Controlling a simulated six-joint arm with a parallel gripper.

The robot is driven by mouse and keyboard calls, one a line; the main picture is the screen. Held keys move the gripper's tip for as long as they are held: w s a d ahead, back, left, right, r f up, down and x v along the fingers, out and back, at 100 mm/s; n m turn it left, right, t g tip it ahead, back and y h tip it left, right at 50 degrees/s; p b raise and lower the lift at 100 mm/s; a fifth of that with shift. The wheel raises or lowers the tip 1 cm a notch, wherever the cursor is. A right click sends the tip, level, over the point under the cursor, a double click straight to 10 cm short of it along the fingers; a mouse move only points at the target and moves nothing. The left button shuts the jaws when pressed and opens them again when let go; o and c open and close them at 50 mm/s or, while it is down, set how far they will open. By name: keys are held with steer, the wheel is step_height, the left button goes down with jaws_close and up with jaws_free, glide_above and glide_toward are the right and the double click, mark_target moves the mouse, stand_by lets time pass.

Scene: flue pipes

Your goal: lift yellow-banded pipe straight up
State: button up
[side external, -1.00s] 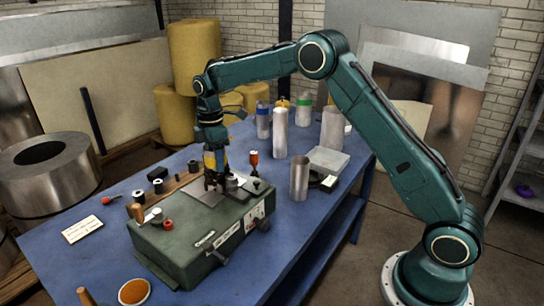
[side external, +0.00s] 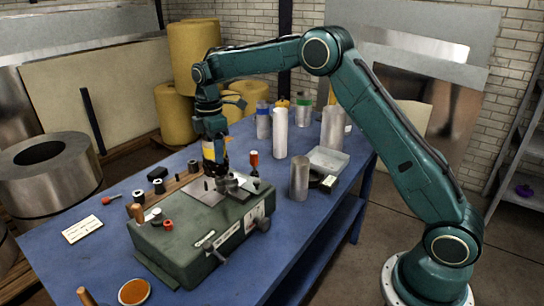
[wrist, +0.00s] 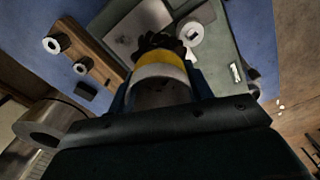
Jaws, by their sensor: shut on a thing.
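The yellow-banded pipe (side external: 210,148) is upright in the side external view, with a dark lower part, above the grey plate of the green machine (side external: 185,240). My gripper (side external: 211,136) is shut on it from above. In the wrist view the yellow band (wrist: 160,65) and a white band show beyond my gripper (wrist: 160,92), with a dark jagged end past them. Whether the pipe's lower end touches the machine cannot be told.
Several upright pipes stand behind, among them a blue-banded one (side external: 263,121), a tall plain one (side external: 280,132) and a shorter one (side external: 299,179). A red-topped tool (side external: 254,161) stands close right of the machine.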

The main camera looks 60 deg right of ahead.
steer(key=shift+r, duration=0.25)
steer(key=shift+r, duration=1.05)
steer(key=shift+r, duration=0.35)
steer(key=shift+r, duration=0.4)
steer(key=shift+d, duration=0.1)
